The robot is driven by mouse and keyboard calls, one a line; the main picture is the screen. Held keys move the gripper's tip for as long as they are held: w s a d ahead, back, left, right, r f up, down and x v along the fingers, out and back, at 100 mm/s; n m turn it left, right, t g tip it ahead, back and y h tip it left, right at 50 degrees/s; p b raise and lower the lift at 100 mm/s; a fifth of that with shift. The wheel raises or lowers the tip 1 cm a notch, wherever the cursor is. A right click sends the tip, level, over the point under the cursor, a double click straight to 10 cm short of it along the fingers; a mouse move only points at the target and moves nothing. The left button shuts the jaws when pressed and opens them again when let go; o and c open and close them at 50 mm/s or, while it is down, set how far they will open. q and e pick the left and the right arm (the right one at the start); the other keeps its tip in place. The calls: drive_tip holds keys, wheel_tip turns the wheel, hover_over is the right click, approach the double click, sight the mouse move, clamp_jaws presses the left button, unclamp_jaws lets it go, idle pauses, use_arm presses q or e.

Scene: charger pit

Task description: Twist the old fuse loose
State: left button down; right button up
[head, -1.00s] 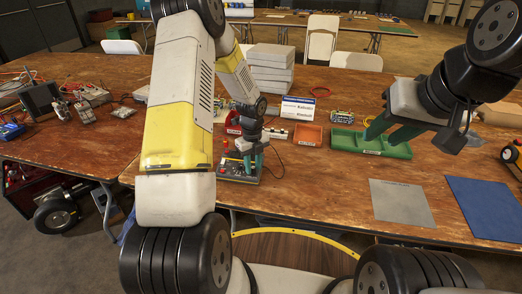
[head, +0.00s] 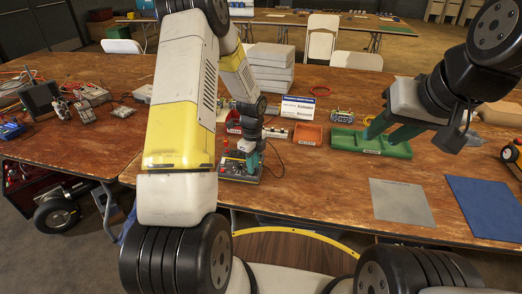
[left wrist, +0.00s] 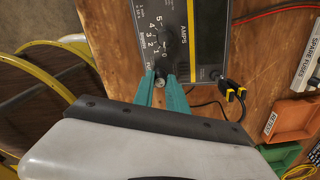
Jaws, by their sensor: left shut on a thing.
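The charger (head: 238,173) is a dark box near the table's front edge; its panel with the AMPS scale shows in the left wrist view (left wrist: 203,35). My left gripper (head: 252,163) is over the charger, pointing down.
A red-orange tray (head: 307,134) and a white box (head: 298,107) stand behind and right of the charger. A SPARE FUSES label (left wrist: 309,62) shows in the left wrist view. A grey mat (head: 401,205) and blue mat (head: 485,207) lie at front right. Cables lie beside the charger.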

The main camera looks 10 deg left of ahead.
use_arm(q)
drive_tip(key=shift+n, duration=1.1)
drive_tip(key=shift+n, duration=1)
drive_tip(key=c, duration=1.3)
unclamp_jaws()
drive_tip(key=shift+o, duration=0.2)
drive_tip(key=shift+r, duration=0.1)
drive_tip(key=shift+r, duration=2.95)
